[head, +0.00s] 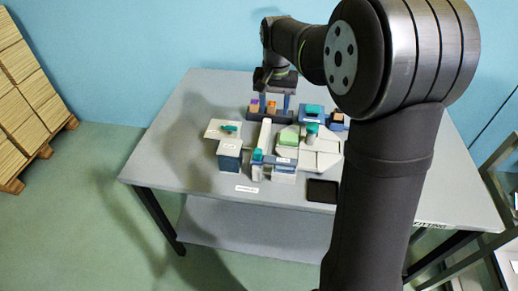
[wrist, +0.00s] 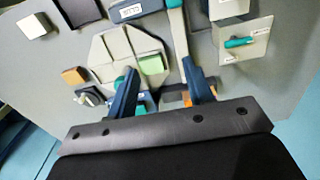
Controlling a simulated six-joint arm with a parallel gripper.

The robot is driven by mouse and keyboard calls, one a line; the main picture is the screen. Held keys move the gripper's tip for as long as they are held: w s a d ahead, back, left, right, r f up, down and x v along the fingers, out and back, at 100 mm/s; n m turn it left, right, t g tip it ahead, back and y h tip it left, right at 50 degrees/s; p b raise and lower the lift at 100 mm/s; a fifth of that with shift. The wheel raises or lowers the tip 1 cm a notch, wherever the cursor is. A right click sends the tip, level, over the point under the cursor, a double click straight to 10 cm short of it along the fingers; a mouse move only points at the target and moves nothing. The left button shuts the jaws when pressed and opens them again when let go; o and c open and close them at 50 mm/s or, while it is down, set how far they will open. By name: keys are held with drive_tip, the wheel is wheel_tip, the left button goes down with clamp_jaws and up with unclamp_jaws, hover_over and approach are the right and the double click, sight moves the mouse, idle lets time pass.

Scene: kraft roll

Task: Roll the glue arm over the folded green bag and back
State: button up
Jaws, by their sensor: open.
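The green bag (head: 289,136) is a small pale green block lying flat on a light plate on the table. It also shows in the wrist view (wrist: 152,65), beyond my fingers. A long whitish bar (head: 265,136), apparently the glue arm, lies beside the bag on its left, with a teal piece (head: 258,154) at its near end. The bar also shows in the wrist view (wrist: 179,38), beside the bag. My gripper (head: 275,103) is open and empty near the back of the station, behind the bag. Its two blue fingers show apart in the wrist view (wrist: 159,78).
A white plate with a teal handle (head: 226,128) stands left of the bar. A blue and teal box (head: 313,110) and a round teal-topped knob (head: 311,129) stand right. A black pad (head: 322,191) lies at front. The table's front left (head: 170,165) is clear.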

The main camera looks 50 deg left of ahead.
wheel_tip(320, 180, up, 4)
hover_over(258, 150)
wheel_tip(258, 150, down, 17)
drive_tip(key=shift+c, duration=0.5)
clamp_jaws()
